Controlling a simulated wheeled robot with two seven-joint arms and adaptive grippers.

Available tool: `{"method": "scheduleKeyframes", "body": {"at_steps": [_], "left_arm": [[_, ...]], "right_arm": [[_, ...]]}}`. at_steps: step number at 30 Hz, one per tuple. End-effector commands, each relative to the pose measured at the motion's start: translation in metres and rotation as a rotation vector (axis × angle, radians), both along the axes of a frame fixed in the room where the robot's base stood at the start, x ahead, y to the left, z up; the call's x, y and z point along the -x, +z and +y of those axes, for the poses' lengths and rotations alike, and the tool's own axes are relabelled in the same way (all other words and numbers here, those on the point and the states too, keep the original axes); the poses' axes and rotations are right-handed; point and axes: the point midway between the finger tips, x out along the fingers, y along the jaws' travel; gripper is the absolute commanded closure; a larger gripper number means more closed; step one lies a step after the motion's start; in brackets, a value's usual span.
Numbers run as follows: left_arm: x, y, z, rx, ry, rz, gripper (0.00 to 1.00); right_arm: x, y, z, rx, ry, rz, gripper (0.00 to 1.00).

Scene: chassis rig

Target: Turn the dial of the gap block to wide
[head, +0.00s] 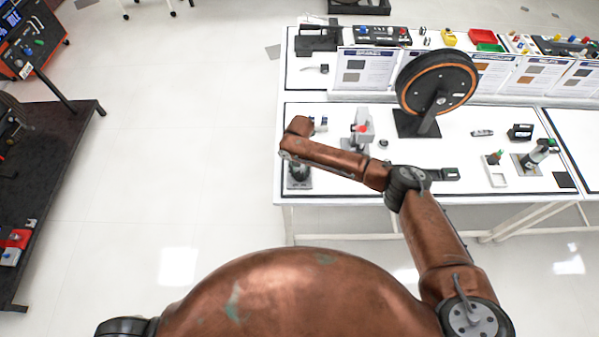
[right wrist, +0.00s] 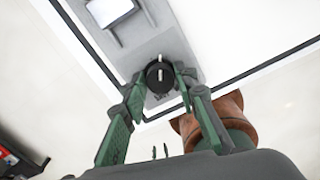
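The gap block is a grey block (right wrist: 172,35) at the near left corner of the table, and its edge shows under my gripper in the head view (head: 300,186). Its dial (right wrist: 158,82) is round and black with a pale pointer mark, in the right wrist view. Small lettering by the dial is too blurred to read. My right gripper (right wrist: 159,76) has its green fingers apart, one on each side of the dial. I cannot tell whether they touch it. In the head view my right gripper (head: 299,170) points down and hides the dial. My left gripper is not in view.
A white part in a grey frame (right wrist: 113,12) stands near the dial. On the white table (head: 345,185), a grey device with a red knob (head: 363,128) and a large black wheel (head: 437,83) stand to the right.

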Motion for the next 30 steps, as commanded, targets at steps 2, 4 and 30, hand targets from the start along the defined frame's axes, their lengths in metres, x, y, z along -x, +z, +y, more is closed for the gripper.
{"method": "scheduleKeyframes", "body": {"at_steps": [2, 4, 30], "left_arm": [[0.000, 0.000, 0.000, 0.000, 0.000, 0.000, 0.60], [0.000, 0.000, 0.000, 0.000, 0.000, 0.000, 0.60], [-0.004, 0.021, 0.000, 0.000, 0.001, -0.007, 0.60]], "right_arm": [[0.000, 0.000, 0.000, 0.000, 0.000, 0.000, 0.80], [0.000, 0.000, 0.000, 0.000, 0.000, 0.000, 0.84], [0.001, 0.003, 0.001, -0.002, -0.254, 0.002, 1.00]]}}
